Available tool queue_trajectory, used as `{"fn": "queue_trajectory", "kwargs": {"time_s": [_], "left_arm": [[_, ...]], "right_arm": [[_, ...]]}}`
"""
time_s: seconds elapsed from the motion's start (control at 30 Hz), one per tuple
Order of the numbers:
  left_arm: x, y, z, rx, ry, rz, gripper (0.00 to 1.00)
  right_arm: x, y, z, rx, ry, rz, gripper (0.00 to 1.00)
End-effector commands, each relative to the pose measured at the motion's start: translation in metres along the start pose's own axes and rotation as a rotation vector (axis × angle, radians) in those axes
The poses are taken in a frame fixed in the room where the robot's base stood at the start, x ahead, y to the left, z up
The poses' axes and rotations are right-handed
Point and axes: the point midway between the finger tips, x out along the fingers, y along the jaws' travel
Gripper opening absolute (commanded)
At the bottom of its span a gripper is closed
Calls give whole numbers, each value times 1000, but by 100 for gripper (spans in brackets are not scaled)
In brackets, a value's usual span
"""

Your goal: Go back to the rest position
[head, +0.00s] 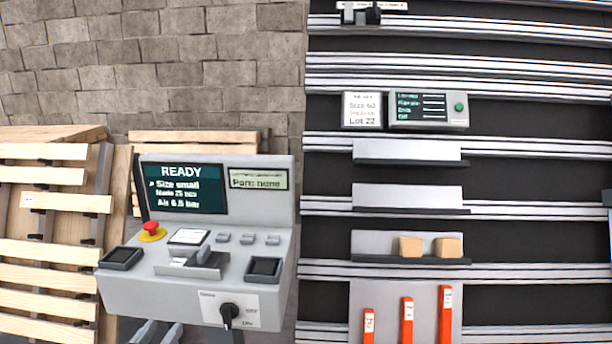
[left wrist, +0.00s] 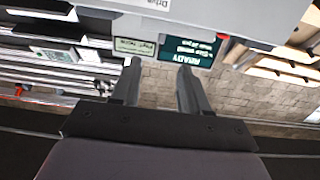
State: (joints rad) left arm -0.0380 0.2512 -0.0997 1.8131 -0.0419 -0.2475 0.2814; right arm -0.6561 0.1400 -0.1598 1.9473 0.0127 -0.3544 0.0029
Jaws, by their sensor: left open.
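My left gripper (head: 157,333) shows at the bottom edge of the head view, in front of the grey control console (head: 190,285). Only its two grey fingers show there. In the left wrist view the left gripper (left wrist: 159,82) is open, with its fingers apart and nothing between them. The console's lit screen (left wrist: 190,50) appears upside down beyond the fingertips. My right gripper is in neither view.
The console has a READY screen (head: 187,189), a red stop button (head: 152,231) and a black knob (head: 229,313). Wooden pallets (head: 45,250) stand at left. A rail rack at right carries small shelves, two tan blocks (head: 410,247) and several orange-red tools (head: 407,320).

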Motion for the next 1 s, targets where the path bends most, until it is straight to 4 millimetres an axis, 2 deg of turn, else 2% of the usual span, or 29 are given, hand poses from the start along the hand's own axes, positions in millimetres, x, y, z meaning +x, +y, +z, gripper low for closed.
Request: {"fn": "queue_trajectory", "kwargs": {"time_s": [0.03, 0.17, 0.3, 0.4, 0.5, 0.6, 0.7, 1.0], "left_arm": [[-14, 8, 23, 0, -53, 8, 45], [-51, 25, 71, 12, -172, 28, 45], [-105, 47, 124, 20, -319, 56, 45], [-145, 63, 154, 26, -420, 78, 45], [-178, 74, 174, 31, -496, 96, 45], [-200, 81, 186, 33, -545, 109, 45], [-210, 85, 191, 34, -568, 115, 45], [-212, 85, 192, 35, -572, 117, 45]], "right_arm": [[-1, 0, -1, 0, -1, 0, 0], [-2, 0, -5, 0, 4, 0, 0], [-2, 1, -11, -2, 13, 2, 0], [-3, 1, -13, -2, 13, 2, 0], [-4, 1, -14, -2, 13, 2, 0], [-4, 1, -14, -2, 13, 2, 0], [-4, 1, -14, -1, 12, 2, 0], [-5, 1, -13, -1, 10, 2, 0]]}}
